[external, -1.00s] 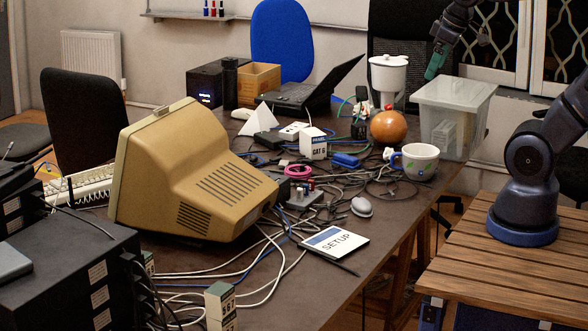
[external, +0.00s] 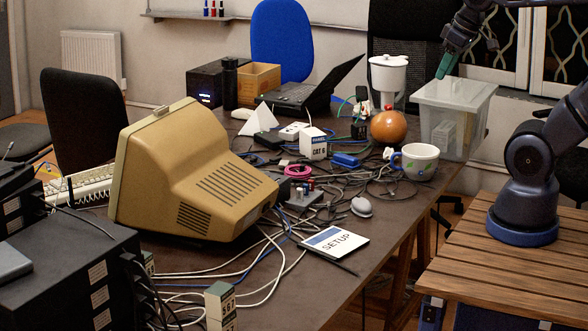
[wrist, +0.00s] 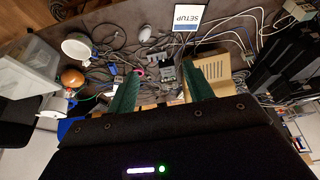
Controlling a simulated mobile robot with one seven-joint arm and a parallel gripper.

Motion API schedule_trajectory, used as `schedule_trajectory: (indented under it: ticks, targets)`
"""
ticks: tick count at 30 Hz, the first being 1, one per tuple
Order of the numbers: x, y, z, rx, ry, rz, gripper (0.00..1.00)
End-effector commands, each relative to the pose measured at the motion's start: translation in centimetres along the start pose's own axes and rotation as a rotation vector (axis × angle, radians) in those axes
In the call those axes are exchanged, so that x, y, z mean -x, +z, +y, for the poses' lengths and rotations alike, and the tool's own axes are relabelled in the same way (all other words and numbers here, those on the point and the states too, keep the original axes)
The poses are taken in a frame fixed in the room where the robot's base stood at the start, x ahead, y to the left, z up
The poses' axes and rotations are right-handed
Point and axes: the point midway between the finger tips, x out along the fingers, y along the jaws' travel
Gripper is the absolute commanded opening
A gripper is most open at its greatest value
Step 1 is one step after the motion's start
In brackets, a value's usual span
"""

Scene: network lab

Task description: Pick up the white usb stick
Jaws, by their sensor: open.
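I cannot make out the white usb stick for certain in either view. A small white piece (external: 387,153) lies beside the mug in the external view, too small to identify. My gripper (external: 442,74) hangs high above the clear plastic bin at the table's far right end, well above the tabletop. In the wrist view its two green fingers stand wide apart, with nothing held between them (wrist: 161,68). The cluttered table (external: 385,232) lies far below.
The clear bin (external: 455,118), orange ball (external: 388,126), mug (external: 414,162) and white coffee-maker-like device (external: 388,75) crowd the table's right end. Cables tangle across the middle. A beige monitor (external: 190,175), mouse (external: 361,207) and SETUP booklet (external: 335,242) are nearer. The wooden bench (external: 500,275) has free room.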

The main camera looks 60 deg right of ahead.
Motion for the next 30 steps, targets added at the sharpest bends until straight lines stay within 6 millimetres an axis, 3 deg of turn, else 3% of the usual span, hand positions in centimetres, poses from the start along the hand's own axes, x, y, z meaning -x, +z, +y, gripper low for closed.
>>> schedule_trajectory:
  ticks: [10,14,23,30]
  targets:
    - [0.0,-0.1,0.0,0.004,0.001,-0.002,0.43]
    - [-0.4,-1.2,0.1,0.039,0.013,-0.018,0.43]
    - [-3.2,-6.7,0.9,0.244,0.07,-0.103,0.43]
    - [-6.7,-11.3,1.2,0.426,0.104,-0.177,0.43]
